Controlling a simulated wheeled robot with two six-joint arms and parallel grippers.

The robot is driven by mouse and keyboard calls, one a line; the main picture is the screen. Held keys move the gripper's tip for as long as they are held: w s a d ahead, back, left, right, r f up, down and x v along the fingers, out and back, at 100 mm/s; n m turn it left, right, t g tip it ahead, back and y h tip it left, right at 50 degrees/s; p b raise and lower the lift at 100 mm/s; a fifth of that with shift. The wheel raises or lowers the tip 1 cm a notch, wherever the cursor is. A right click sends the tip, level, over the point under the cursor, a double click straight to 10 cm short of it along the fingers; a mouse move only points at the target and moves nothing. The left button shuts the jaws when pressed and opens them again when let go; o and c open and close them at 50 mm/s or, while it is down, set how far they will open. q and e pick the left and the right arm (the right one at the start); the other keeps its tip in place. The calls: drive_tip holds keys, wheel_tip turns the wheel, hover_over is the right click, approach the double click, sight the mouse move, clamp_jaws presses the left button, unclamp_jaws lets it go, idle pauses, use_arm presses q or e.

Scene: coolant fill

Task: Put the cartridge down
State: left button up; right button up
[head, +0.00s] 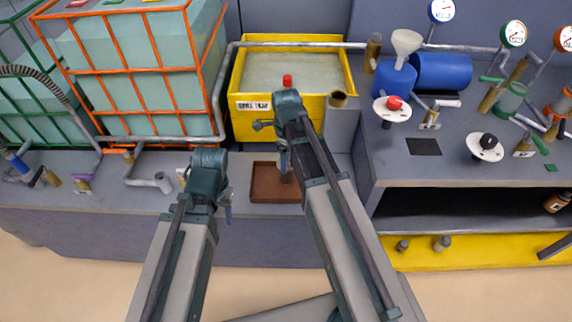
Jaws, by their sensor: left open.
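My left gripper (228,208) hangs at the end of the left arm, in front of the grey bench and left of the brown tray (261,196). It is open, with nothing seen in it. My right arm reaches over the tray, and my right gripper (284,165) hangs down above the tray's back part. The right arm's links hide much of it, so its jaws are unclear. A small dark piece shows in the tray under the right gripper. I cannot tell whether it is the cartridge, and no cartridge is clearly visible elsewhere.
Behind the tray stands a yellow tank (246,120) of liquid. An orange-framed container (150,100) and grey pipes are at the left. At the right, a raised counter holds a blue drum (442,71), a white funnel (406,42) and several valves.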

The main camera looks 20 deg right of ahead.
wheel_tip(320, 180, down, 2)
drive_tip(key=shift+f+b, duration=0.15)
drive_tip(key=shift+b, duration=0.55)
use_arm(q)
wheel_tip(320, 180, down, 2)
use_arm(e)
drive_tip(key=o, duration=1)
drive_tip(key=shift+c, duration=0.2)
use_arm(q)
drive_tip(key=shift+f, duration=0.1)
use_arm(e)
wheel_tip(320, 180, up, 12)
drive_tip(key=p, duration=1.2)
drive_tip(key=shift+r, duration=0.2)
use_arm(q)
wheel_tip(320, 180, up, 12)
